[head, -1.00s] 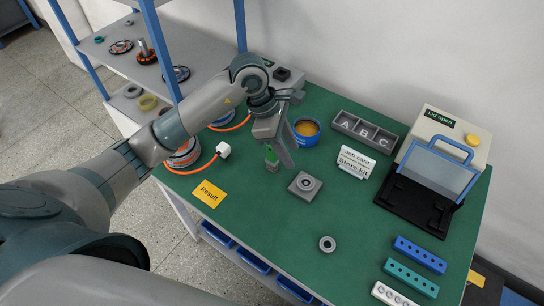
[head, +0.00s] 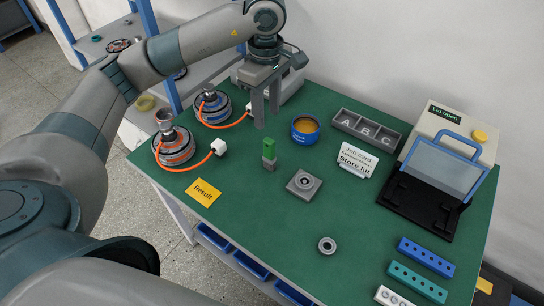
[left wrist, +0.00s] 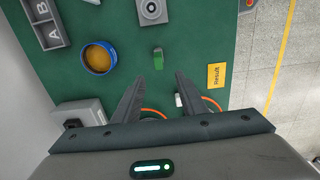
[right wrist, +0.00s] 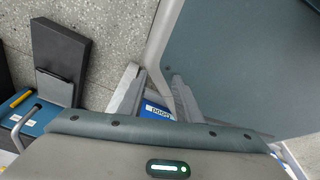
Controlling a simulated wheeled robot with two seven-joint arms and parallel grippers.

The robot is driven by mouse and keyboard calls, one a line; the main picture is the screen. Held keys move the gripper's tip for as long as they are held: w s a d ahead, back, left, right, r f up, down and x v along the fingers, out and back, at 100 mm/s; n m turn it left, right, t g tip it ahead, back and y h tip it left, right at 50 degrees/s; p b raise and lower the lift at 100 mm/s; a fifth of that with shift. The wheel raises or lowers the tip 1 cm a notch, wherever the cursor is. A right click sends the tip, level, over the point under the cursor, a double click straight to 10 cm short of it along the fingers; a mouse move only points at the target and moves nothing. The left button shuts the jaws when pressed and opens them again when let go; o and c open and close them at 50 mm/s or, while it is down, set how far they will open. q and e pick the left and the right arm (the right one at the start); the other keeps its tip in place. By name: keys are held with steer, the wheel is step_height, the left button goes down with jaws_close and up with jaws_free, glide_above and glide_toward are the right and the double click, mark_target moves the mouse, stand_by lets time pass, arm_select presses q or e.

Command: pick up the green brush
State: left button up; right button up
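The green brush (head: 269,148) stands upright on the green table, with a green upper part and a grey lower part. It also shows in the left wrist view (left wrist: 158,60), just beyond the fingertips and in line with the gap between them. My left gripper (head: 267,119) is open and empty, with its fingers pointing down, behind and above the brush and apart from it. Its two spread fingers also show in the left wrist view (left wrist: 158,76). My right gripper (right wrist: 155,72) is open and empty, away from the tabletop objects.
A grey block with a round centre (head: 304,184) lies right of the brush. A blue tub (head: 305,130) stands behind it. Two motors (head: 174,147) with orange cables and white connectors are on the left. A yellow Result card (head: 203,192) lies in front. The table's front middle is mostly clear.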

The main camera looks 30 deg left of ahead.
mark_target(268, 140)
arm_select(q)
steer(key=shift+f, duration=0.1)
arm_select(e)
steer(key=shift+s, duration=0.1)
